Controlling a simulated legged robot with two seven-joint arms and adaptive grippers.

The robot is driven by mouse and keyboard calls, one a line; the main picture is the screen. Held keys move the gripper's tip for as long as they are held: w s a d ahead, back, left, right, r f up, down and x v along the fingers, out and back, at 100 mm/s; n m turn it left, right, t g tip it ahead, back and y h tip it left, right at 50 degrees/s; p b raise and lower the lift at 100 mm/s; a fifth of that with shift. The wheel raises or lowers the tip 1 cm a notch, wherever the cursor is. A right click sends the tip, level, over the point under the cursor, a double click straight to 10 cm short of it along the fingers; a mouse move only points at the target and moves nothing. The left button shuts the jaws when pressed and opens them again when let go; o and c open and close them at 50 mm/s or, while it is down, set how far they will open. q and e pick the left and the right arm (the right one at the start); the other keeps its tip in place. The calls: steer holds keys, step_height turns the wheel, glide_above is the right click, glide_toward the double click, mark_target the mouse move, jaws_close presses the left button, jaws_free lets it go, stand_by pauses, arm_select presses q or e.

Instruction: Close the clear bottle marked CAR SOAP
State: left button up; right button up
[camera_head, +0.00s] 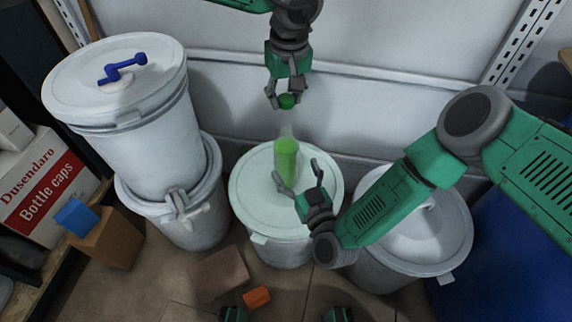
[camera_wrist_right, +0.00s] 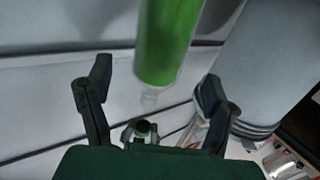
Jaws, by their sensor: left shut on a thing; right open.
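The clear bottle (camera_head: 287,160) with green liquid stands upright on the lid of the middle white drum (camera_head: 255,190). Its marking is not readable. In the right wrist view the bottle (camera_wrist_right: 167,45) fills the top middle and its clear neck looks open. My left gripper (camera_head: 286,102) is shut on a green cap (camera_head: 287,101), above and apart from the bottle's neck; the cap also shows in the right wrist view (camera_wrist_right: 142,127). My right gripper (camera_head: 300,180) is open, its fingers near the bottle's lower part. I cannot tell whether they touch it.
Stacked white drums (camera_head: 120,90) with a blue handle (camera_head: 122,69) stand at the left. Another white drum (camera_head: 440,235) stands right, partly behind my right arm. A bottle-caps carton (camera_head: 45,185) and a blue block (camera_head: 76,217) are at far left. The wall is close behind.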

mark_target(283, 146)
steer(key=x, duration=0.9)
steer(key=shift+d, duration=0.1)
